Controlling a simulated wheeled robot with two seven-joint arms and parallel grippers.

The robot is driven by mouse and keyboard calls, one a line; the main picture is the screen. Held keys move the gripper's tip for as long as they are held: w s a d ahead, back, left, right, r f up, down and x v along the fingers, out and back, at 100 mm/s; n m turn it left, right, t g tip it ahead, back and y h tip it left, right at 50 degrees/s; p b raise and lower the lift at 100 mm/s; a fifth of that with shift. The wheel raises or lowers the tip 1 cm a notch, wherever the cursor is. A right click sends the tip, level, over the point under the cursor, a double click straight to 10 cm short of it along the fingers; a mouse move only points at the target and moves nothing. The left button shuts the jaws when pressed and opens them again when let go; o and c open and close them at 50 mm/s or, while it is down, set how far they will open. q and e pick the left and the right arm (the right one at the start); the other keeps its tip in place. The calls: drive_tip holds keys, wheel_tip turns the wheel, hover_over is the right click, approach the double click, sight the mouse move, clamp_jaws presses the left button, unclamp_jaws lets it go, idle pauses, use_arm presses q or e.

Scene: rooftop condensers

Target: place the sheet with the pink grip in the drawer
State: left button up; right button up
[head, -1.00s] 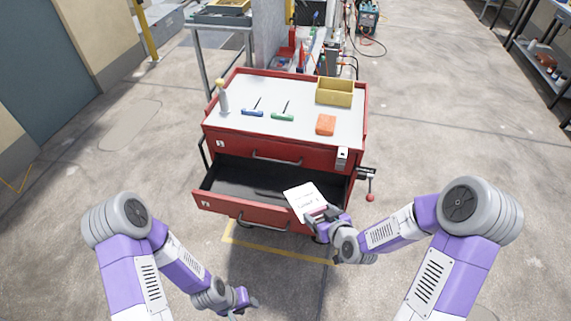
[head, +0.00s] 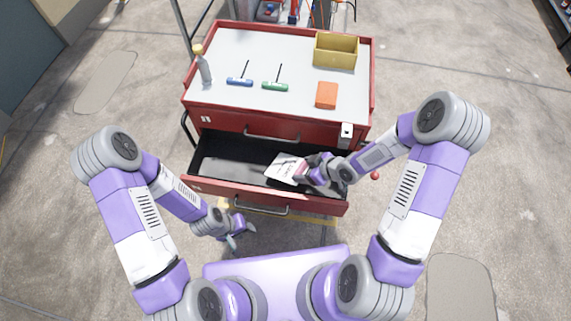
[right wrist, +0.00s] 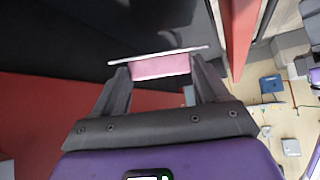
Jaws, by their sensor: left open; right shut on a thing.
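The white sheet (head: 285,168) is held by my right gripper (head: 303,172) over the open drawer (head: 218,167) of the red cabinet. In the right wrist view its pink grip (right wrist: 161,66) is between the two fingers, with the white edge of the sheet just beyond it. The drawer has a dark interior and a red front. In the head view the sheet lies within the drawer's outline; I cannot tell whether it touches the bottom. My left gripper (head: 234,231) is open and empty, in front of the drawer at its left.
The cabinet top (head: 285,52) carries a bottle (head: 204,68), a blue-handled tool (head: 239,82), a green-handled tool (head: 275,86), an orange block (head: 326,95) and a yellow bin (head: 336,51). A vise-like fitting sits at the cabinet's right side. The drawer's left part is clear.

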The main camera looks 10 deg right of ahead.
sight(280, 165)
drive_tip(key=shift+w+a+f, duration=0.8)
drive_tip(key=shift+w+a, duration=0.2)
drive_tip(key=shift+a, duration=0.1)
drive_tip(key=w+a+f+b, duration=0.2)
drive_tip(key=a, duration=0.1)
drive_tip(key=shift+w+f, duration=0.3)
drive_tip(key=shift+f, duration=0.05)
drive_tip(key=shift+f, duration=0.15)
drive_tip(key=o, duration=1.1)
drive_tip(key=shift+c, duration=0.2)
